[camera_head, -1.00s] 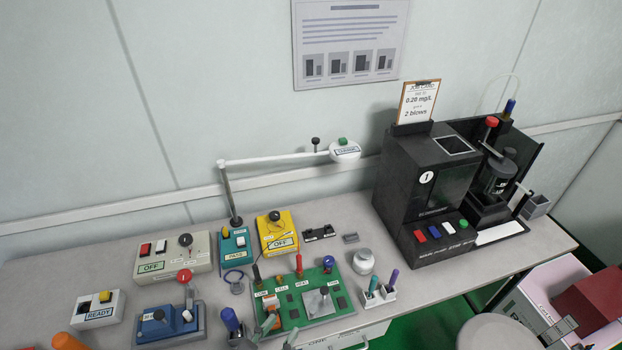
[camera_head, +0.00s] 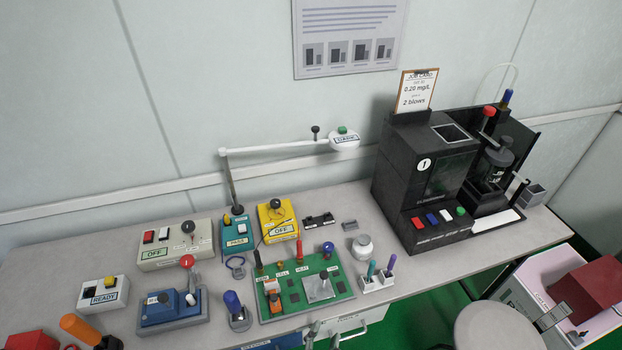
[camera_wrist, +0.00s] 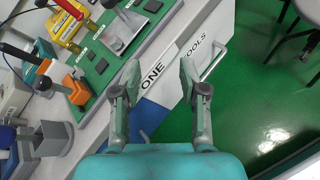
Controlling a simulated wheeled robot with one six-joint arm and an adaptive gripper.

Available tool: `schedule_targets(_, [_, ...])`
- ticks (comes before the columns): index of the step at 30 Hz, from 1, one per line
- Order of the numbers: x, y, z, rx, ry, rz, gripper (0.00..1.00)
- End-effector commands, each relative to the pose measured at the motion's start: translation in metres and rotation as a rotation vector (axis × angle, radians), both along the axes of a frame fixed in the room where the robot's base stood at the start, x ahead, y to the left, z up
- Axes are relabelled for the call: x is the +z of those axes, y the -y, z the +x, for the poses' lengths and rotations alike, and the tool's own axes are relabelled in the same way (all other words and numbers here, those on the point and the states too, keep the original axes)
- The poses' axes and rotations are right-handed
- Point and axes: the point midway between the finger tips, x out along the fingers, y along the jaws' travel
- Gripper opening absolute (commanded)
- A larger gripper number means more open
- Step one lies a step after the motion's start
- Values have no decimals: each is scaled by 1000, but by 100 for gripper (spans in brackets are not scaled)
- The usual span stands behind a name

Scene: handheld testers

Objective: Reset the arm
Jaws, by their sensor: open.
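My gripper (camera_wrist: 160,78) is open and empty in the wrist view, its two fingers spread apart over the front of the bench. The drawer front marked "TOOLS" (camera_wrist: 182,68) and the green floor (camera_wrist: 215,110) lie behind the fingers. In the head view only the fingertips (camera_head: 324,333) show at the bottom edge, in front of the green board (camera_head: 343,291). The rest of the arm is outside the head view.
A white lamp arm (camera_head: 275,149) reaches above the bench. A black machine (camera_head: 412,185) stands right. A round stool (camera_head: 495,328) is at front right.

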Motion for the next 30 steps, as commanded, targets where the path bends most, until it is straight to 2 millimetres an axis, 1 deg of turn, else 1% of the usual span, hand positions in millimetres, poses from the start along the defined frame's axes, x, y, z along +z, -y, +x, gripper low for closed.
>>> schedule_targets(1, [-12, 18, -8, -10, -8, 64, 43])
schedule_targets(3, [-26, 36, -19, -23, -12, 184, 43])
schedule_targets(6, [-41, 58, -39, -54, -18, 366, 43])
schedule_targets(10, [-52, 81, -70, -117, -25, 618, 43])
schedule_targets(14, [-53, 99, -105, -205, -22, 882, 43])
schedule_targets(17, [-47, 109, -133, -285, -8, 1093, 43])
schedule_targets(20, [-34, 117, -160, -376, 17, 1310, 43])
schedule_targets(22, [-22, 122, -178, -443, 43, 1464, 43])
schedule_targets(26, [7, 131, -208, -569, 114, 1753, 43])
schedule_targets(27, [17, 133, -217, -611, 141, 1841, 43])
schedule_targets(30, [43, 140, -235, -696, 220, 2050, 43])
